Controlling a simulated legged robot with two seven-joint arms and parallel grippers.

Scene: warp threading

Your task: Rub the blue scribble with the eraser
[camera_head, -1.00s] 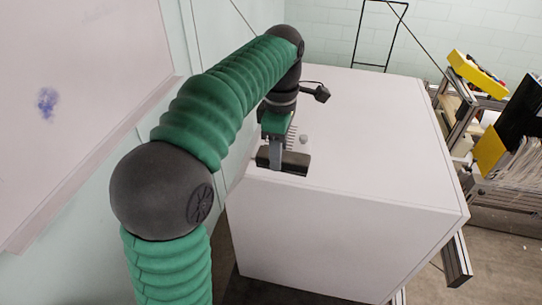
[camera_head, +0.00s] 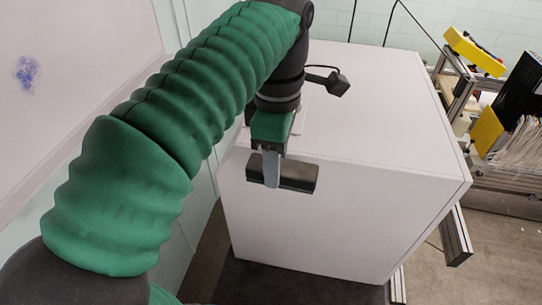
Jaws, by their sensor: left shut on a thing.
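The blue scribble (camera_head: 27,72) is a small smudged patch on the whiteboard (camera_head: 85,90) at the far left. My left gripper (camera_head: 272,172) points down in front of the white box's near face, right of the board. It is shut on a dark, block-shaped eraser (camera_head: 298,175). The eraser is held level in the air, well apart from the scribble. My green-sleeved left arm crosses the view between the board and the eraser and hides part of the wall. My right gripper is out of the picture.
A large white box (camera_head: 390,130) fills the middle and right; its visible top is mostly clear. A metal-framed rack with yellow parts (camera_head: 475,52) and papers stands at the right. Floor shows at the lower right.

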